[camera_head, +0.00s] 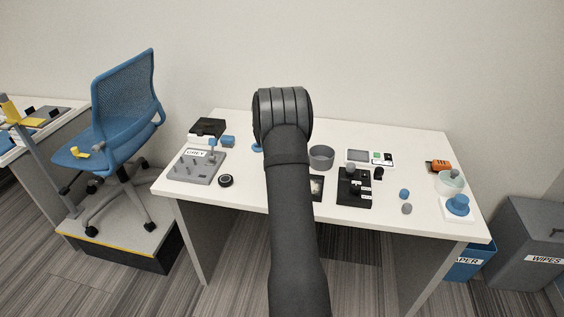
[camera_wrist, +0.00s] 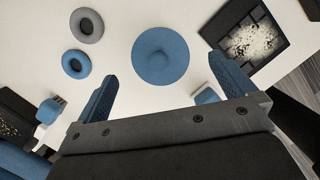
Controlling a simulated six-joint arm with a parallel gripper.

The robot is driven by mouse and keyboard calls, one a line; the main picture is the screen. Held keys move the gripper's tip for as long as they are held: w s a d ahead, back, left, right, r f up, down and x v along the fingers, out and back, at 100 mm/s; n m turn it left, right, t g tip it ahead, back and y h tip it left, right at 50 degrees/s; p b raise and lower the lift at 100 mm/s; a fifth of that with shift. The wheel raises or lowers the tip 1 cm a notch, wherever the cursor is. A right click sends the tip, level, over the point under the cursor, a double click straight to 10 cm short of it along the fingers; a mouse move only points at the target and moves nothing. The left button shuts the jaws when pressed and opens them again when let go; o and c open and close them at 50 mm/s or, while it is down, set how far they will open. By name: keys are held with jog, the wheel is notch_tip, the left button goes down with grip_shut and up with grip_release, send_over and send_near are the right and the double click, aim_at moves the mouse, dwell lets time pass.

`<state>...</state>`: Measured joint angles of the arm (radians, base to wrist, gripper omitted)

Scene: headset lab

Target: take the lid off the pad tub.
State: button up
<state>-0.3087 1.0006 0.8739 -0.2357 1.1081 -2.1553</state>
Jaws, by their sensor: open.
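In the wrist view a round blue lid (camera_wrist: 160,54) with a small raised knob at its centre lies flat, seen from above. It looks like the pad tub's lid; the tub under it is hidden. My gripper (camera_wrist: 162,67) has its two blue fingers spread wide on either side of the lid's near part, with nothing between them held. The gap from fingertips to lid is hard to judge. In the head view my arm hides the gripper and most of that spot; a blue edge (camera_head: 256,148) shows left of the arm.
A black tray with a speckled inset (camera_wrist: 252,40) is at right. A grey round tub (camera_head: 321,157), a black stand (camera_head: 354,190) and a grey peg base (camera_head: 196,166) stand on the white table.

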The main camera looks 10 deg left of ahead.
jog(key=x, duration=0.5)
jog(key=shift+s+a+f, duration=0.1)
jog(key=shift+a+f, duration=0.25)
jog(key=shift+f, duration=0.05)
jog(key=c, duration=0.8)
